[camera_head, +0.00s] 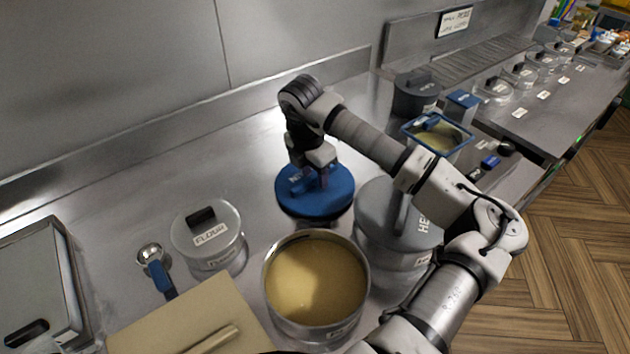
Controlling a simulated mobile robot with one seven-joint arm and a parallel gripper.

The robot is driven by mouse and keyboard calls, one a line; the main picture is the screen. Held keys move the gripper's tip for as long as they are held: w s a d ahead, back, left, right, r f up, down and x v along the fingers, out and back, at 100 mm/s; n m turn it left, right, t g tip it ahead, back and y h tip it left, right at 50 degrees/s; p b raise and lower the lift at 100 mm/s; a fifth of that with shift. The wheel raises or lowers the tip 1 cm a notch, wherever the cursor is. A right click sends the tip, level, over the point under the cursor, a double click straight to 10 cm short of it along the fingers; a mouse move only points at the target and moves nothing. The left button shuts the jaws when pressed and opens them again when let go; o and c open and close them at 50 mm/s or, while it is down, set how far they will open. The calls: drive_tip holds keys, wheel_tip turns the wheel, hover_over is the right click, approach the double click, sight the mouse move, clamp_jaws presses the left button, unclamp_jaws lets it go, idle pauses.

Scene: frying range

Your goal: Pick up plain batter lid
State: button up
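A round blue lid (334,201) lies on the steel counter behind an open round pot of yellow batter (316,280). Its label is mostly covered, with only a few letters showing. My gripper (311,182) points down over the middle of the blue lid, at its handle. The fingertips and the handle overlap in this view, so I cannot tell whether the fingers are closed on it. The lid looks flat and appears to rest on the counter.
A grey-lidded pot (376,205) stands right of the batter pot, under my arm. A clear flour container (208,236), a ladle (155,262) and a board (190,318) are at left. A blue-rimmed container (437,134) stands behind my arm. The back wall edges the counter.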

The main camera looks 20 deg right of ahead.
drive_tip(key=shift+f+b, duration=0.2)
drive_tip(key=shift+b, duration=0.2)
idle(0.3)
clamp_jaws()
